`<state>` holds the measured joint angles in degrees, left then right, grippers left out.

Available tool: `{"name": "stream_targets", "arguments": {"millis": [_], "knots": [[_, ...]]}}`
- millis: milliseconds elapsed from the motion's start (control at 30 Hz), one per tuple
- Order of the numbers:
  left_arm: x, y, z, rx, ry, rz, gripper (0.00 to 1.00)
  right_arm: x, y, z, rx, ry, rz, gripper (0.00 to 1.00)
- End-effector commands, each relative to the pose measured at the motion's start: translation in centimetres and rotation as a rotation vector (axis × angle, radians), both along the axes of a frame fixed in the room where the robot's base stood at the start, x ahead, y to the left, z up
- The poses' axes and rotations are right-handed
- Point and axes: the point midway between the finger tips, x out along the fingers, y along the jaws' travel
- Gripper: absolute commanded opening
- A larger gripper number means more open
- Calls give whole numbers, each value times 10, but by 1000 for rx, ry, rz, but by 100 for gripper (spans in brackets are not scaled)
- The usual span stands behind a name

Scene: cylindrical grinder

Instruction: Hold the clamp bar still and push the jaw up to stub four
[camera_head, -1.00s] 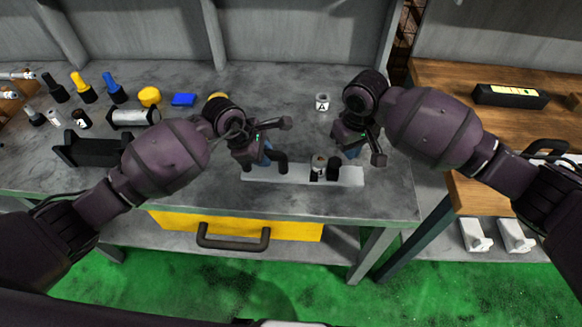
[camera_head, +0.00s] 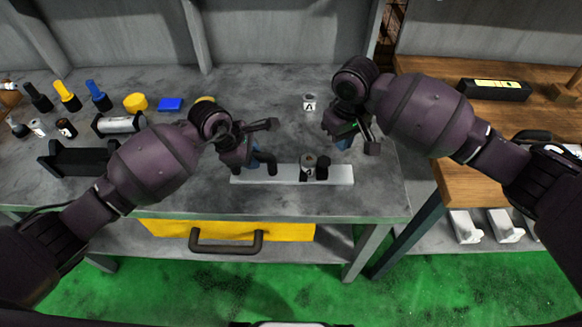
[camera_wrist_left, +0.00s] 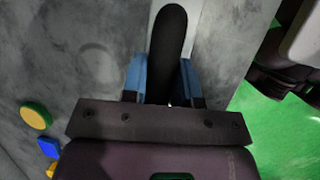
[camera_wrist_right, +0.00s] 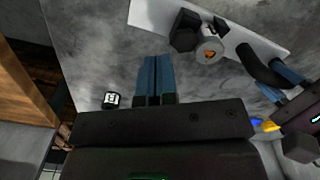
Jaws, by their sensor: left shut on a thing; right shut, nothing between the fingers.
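The pale clamp bar (camera_head: 288,175) lies along the table's front. A black curved handle (camera_head: 271,163) stands near its left end. My left gripper (camera_head: 256,159) is shut on this handle, which shows between the blue fingers in the left wrist view (camera_wrist_left: 172,45). Right of the middle, a grey round stub (camera_head: 308,164) stands beside a dark block, seemingly the jaw (camera_head: 323,165); in the right wrist view block (camera_wrist_right: 185,30) and stub (camera_wrist_right: 209,49) look close together, contact unclear. My right gripper (camera_head: 344,142) is shut and empty, behind the bar's right part and apart from it.
A white lettered piece (camera_head: 309,102) stands behind the bar. At the left are a black cradle (camera_head: 80,160), a metal cylinder (camera_head: 118,123), several bottles and a blue block (camera_head: 170,104). A yellow drawer (camera_head: 160,229) is below. The table between bar and back wall is mostly clear.

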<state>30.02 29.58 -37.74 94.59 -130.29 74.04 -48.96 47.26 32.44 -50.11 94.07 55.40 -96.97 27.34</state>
Motion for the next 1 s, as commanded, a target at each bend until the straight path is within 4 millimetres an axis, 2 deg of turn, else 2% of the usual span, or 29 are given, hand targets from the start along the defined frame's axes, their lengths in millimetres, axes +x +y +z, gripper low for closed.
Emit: {"name": "stream_targets", "arguments": {"millis": [33,67,200,267,533,667,1000], "knots": [[1,1,2,1,-4,1,0,0,0,0,0,0,0,0],[1,1,2,1,-4,2,29,0,0,0,0,0,0,0],[1,1,1,1,-3,1,50,0,0,0,0,0,0,0],[1,0,1,1,-3,1,57,0,0,0,0,0,0,0],[0,0,1,0,-2,1,57,0,0,0,0,0,0,0],[0,4,9,2,-3,1,57,0,0,0,0,0,0,0],[-11,27,63,2,-6,0,57,0,0,0,0,0,0,0]]}}
